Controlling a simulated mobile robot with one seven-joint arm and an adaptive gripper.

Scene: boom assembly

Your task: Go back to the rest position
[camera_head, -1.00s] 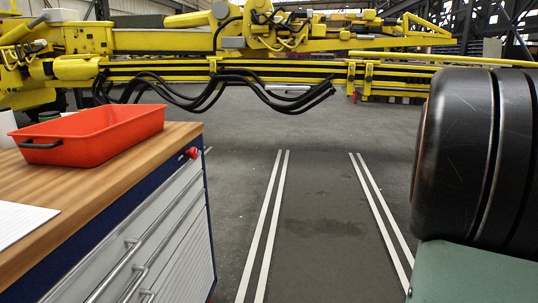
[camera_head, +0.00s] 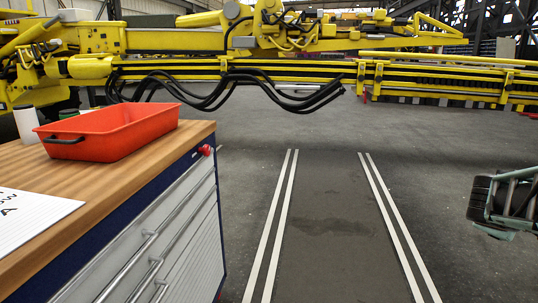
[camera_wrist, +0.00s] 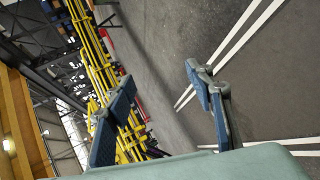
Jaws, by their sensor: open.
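My gripper (camera_wrist: 158,105) shows in the wrist view with its two blue-grey fingers spread wide apart. Nothing is between them; floor and the yellow boom lie beyond. In the head view, part of my arm (camera_head: 500,205) in black and pale green shows at the right edge, above the floor and clear of the workbench; I cannot make out the fingers there. The yellow boom (camera_head: 165,40) spans the back of the head view with black hoses (camera_head: 215,90) hanging under it. It also runs at a slant in the wrist view (camera_wrist: 95,60).
A wood-topped workbench (camera_head: 170,150) with drawers stands at left. It bears a red tray (camera_head: 110,135), a white cylinder (camera_head: 27,124) and a printed sheet (camera_head: 35,215). A red knob (camera_head: 205,150) sticks out from its edge. The floor with white lines (camera_head: 330,230) is clear.

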